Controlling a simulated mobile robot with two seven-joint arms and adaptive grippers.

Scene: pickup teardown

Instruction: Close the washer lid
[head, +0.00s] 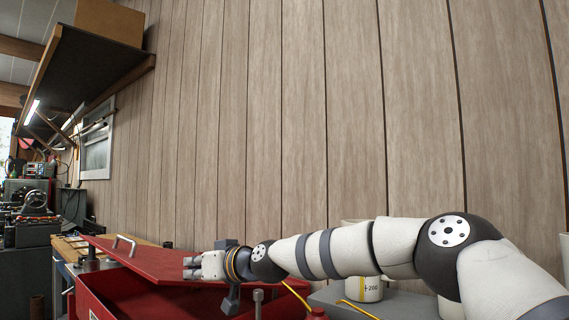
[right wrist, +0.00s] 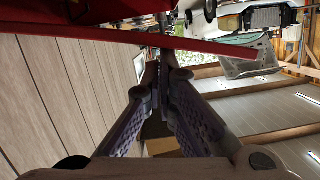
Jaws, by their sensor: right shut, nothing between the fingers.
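The red washer (head: 135,300) stands low at the left centre of the head view. Its red lid (head: 150,262) is a flat panel with a metal handle (head: 124,243) and is partly raised, with a dark gap below it. My right gripper (head: 190,268) is at the lid's right part, close to its surface; contact cannot be told. In the right wrist view its fingers (right wrist: 160,65) are shut and empty, tips beside the red lid edge (right wrist: 225,57). My arm hides part of the washer. My left gripper is not in view.
A wood-panelled wall (head: 300,120) stands behind. A shelf (head: 85,70) with a cardboard box (head: 110,22) hangs at upper left. A white labelled container (head: 367,289) stands behind my arm on a grey surface. A cluttered workbench (head: 35,225) is at far left.

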